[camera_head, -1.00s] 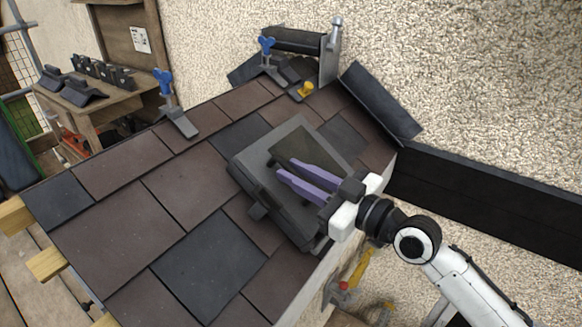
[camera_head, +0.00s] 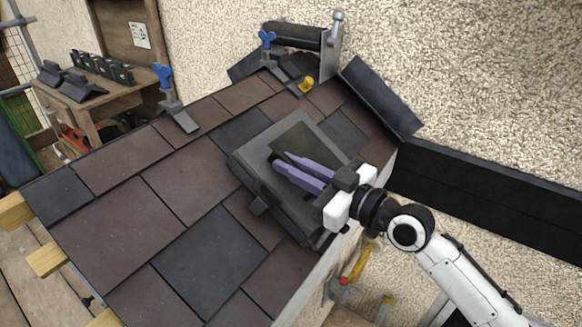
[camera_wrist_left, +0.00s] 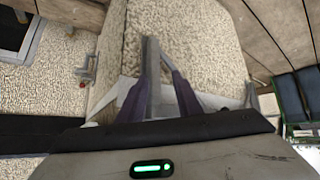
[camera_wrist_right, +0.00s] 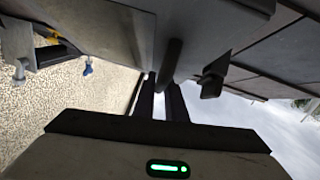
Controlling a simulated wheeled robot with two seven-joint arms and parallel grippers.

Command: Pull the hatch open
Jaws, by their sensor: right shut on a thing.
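The hatch (camera_head: 262,180) is a dark grey square panel set in the tiled roof. It lies close to the roof slope and looks closed. My right gripper (camera_head: 281,160) reaches over it from the right, its purple fingers close together. In the right wrist view the right gripper (camera_wrist_right: 162,82) has a dark bar (camera_wrist_right: 170,62), seemingly the hatch's handle, between its fingertips. In the head view the fingers hide the handle. My left gripper (camera_wrist_left: 162,78) shows only in the left wrist view, with its fingers apart and nothing clearly held.
Brown and dark slates (camera_head: 205,260) surround the hatch. A dark beam (camera_head: 480,195) runs along the rough wall at right. A wooden bench (camera_head: 110,100) stands behind.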

